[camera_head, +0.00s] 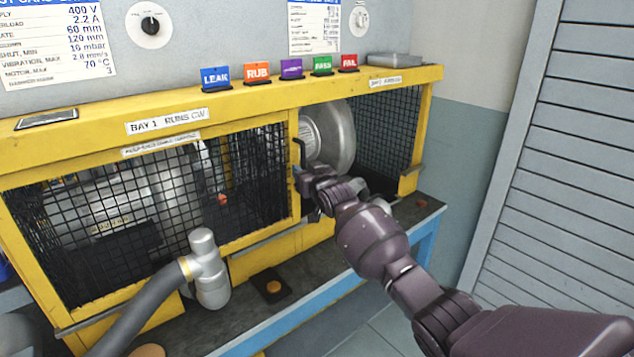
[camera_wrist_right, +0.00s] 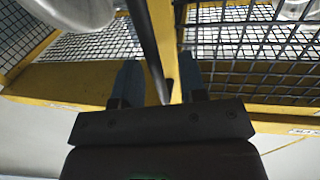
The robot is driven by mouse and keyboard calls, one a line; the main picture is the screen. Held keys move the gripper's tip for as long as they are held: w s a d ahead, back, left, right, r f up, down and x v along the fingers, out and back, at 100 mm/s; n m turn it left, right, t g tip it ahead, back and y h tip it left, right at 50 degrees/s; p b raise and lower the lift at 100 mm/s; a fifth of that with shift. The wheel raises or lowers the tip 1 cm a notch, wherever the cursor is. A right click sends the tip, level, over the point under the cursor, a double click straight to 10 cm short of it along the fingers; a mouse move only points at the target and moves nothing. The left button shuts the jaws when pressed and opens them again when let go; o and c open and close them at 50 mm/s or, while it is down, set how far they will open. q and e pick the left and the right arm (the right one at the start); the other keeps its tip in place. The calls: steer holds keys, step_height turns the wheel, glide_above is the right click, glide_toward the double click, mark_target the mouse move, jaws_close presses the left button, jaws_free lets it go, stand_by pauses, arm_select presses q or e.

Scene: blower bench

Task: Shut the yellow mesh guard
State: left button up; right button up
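The yellow mesh guard (camera_head: 293,185) is a yellow-framed black mesh panel on the front of the bench, left of centre in the head view. Its right edge stands beside an opening where a grey metal disc (camera_head: 341,138) shows uncovered. A black bar handle (camera_head: 301,152) is on that edge. My right gripper (camera_head: 308,178) is at the handle's lower part. In the right wrist view, its two fingers (camera_wrist_right: 158,84) are spread, with the dark handle (camera_wrist_right: 145,45) running between them; firm contact does not show. My left gripper is out of view.
A grey hose with a metal tee (camera_head: 205,270) stands before the guard at left. An orange button (camera_head: 273,287) is on the bench ledge. Coloured tags (camera_head: 257,74) and a grey box (camera_head: 394,60) sit on the top rail. A slatted shutter (camera_head: 570,150) is at right.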

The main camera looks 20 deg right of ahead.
steer(key=s+d, duration=0.1)
steer(key=s, duration=0.7)
steer(key=shift+s+d, duration=0.15)
steer(key=shift+s, duration=0.25)
steer(key=shift+r, duration=0.1)
steer(key=s+d+f+g+h, duration=0.1)
steer(key=s+f+g, duration=0.1)
steer(key=s+f, duration=0.8)
steer(key=s+d+f+g+h, duration=0.1)
steer(key=s+f+g, duration=0.1)
steer(key=s+f, duration=0.8)
steer(key=s+f+g+h, duration=0.1)
steer(key=s+f, duration=0.9)
steer(key=s, duration=1.2)
steer(key=shift+d+m+g, duration=0.4)
steer(key=shift+g, duration=0.1)
steer(key=shift+a, duration=0.1)
